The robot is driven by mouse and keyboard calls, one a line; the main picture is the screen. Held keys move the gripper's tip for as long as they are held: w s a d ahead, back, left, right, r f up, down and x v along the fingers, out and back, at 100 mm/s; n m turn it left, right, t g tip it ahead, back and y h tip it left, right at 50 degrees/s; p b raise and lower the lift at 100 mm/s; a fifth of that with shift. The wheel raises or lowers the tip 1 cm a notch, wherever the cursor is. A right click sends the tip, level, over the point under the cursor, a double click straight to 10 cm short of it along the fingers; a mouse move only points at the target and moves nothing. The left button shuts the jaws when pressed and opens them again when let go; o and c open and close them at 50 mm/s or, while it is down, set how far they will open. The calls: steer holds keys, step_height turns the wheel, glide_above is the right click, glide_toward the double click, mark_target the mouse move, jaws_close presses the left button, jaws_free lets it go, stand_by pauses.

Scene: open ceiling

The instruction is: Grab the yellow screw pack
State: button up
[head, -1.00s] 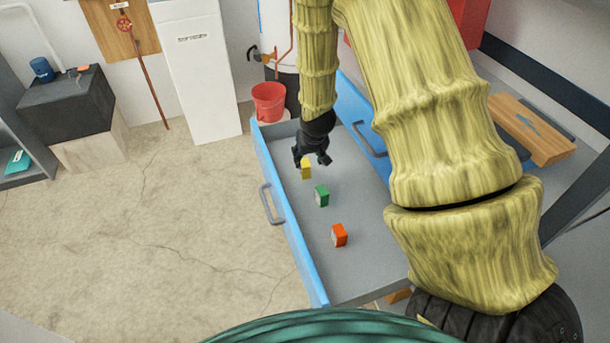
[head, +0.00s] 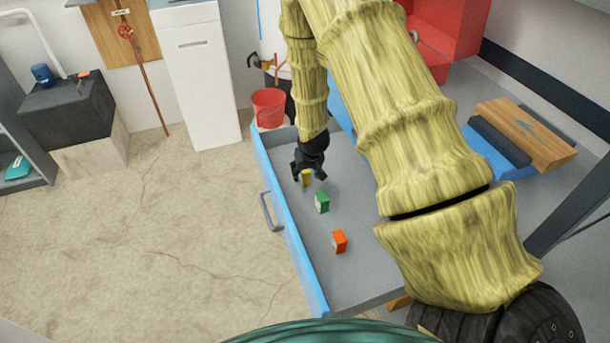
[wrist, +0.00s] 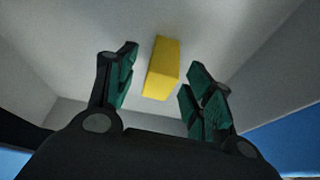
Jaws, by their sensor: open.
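The yellow screw pack (head: 307,179) is a small yellow block on the grey floor of the open blue drawer (head: 289,235). In the head view my gripper (head: 308,177) is down in the drawer at the pack and partly hides it. In the wrist view the yellow pack (wrist: 163,68) stands between and a little beyond the two open fingers (wrist: 160,85). A gap shows between the pack and each finger.
A green pack (head: 322,202) and an orange pack (head: 339,241) lie in the same drawer, nearer to me. The drawer's blue front with its handle (head: 270,212) stands to the left. A red bucket (head: 268,107) stands beyond the drawer.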

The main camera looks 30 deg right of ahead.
steer(key=shift+x, duration=1.25)
jaws_close()
